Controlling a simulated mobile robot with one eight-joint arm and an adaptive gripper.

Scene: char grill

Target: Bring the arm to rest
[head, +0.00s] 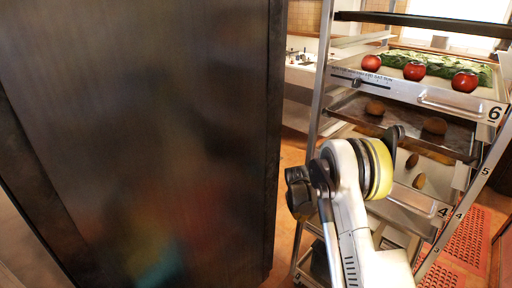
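My arm (355,220) is in the lower middle of the head view. It rises from the bottom edge as a white link to a joint with a yellow-green ring (380,168). Dark parts show to the left of this joint and behind its top. I cannot make out gripper fingers on them. My arm stands in front of a metal tray rack (312,130) and overlaps part of it. Whether it touches the rack cannot be told.
A large dark panel (140,130) fills the left half, close by. The rack's upper tray (440,98) holds red tomatoes (414,71) and green vegetables; a lower tray (345,105) holds brown items (435,126). A red perforated mat (468,240) lies on the floor at right.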

